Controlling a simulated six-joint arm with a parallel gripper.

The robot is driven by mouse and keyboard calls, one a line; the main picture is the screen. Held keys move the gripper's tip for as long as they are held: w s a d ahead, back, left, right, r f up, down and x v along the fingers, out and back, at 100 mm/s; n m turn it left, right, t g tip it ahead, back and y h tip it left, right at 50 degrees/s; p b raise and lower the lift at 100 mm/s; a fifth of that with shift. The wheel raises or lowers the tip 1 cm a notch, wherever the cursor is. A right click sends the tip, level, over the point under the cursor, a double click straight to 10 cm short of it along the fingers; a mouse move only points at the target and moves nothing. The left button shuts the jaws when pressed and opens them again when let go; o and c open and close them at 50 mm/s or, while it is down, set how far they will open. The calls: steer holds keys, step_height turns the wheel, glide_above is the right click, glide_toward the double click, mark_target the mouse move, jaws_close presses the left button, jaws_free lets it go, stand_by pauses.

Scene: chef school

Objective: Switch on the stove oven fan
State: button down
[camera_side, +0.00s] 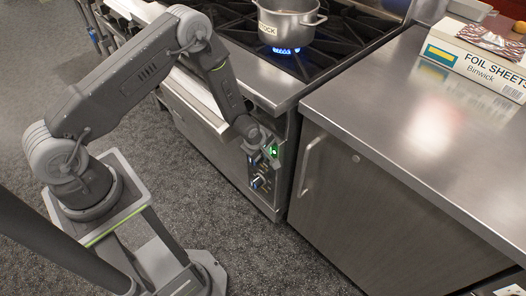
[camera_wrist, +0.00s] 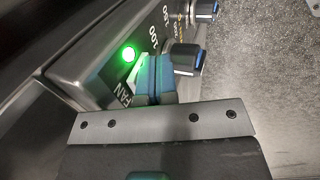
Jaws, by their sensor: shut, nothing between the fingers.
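The stove (camera_side: 215,125) has a control panel on the right end of its front. A green light (camera_wrist: 128,53) glows on the panel in the wrist view, beside the FAN label (camera_wrist: 124,95); green also shows at the panel in the side view. My gripper (camera_wrist: 155,76) is shut and empty, its teal fingertips at the panel right beside the light and label. The fingers cover most of the fan switch, so its position cannot be told, nor whether they touch it.
A dark knob (camera_wrist: 186,58) with a blue mark sits close to the fingertips, with another knob (camera_wrist: 205,10) beyond it. A pot (camera_side: 288,22) stands over a lit blue burner. A steel counter (camera_side: 410,125) with a foil sheets box (camera_side: 475,60) is at right. The floor in front is clear.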

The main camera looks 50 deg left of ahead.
steer(key=shift+r, duration=0.1)
steer(key=shift+r, duration=0.75)
steer(key=s+r, duration=0.8)
steer(key=s, duration=0.1)
steer(key=shift+s, duration=0.15)
stand_by(0.4)
